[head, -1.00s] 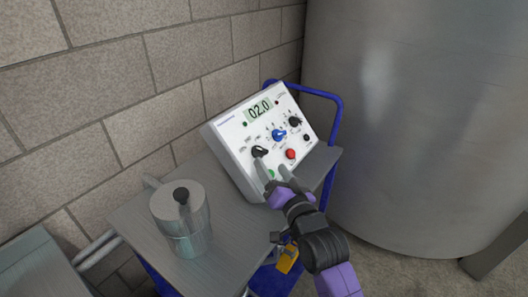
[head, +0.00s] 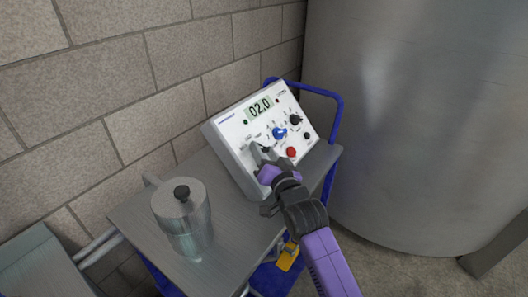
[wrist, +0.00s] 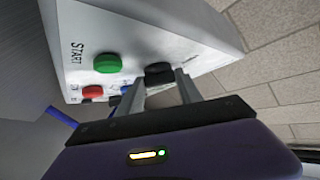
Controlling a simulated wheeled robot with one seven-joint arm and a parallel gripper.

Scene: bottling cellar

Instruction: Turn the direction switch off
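The white control box (head: 236,128) stands on the cart with a sloped front and a display reading 02.0. Its left black knob (wrist: 158,73) matches the direction switch; in the head view my gripper mostly hides it, and its pointer setting cannot be read. My gripper (head: 259,150) is at the box's lower left front. In the wrist view its two fingers (wrist: 161,78) stand apart on either side of the black knob, with small gaps visible. The green START button (wrist: 108,63) is beside the knob; my gripper hides it in the head view.
A blue knob (head: 280,133), another black knob (head: 296,119) and a red button (head: 291,152) are close by on the panel. A metal pot (head: 184,222) stands on the grey cart top (head: 226,232). A large steel tank (head: 420,120) is at right, a block wall (head: 110,90) behind.

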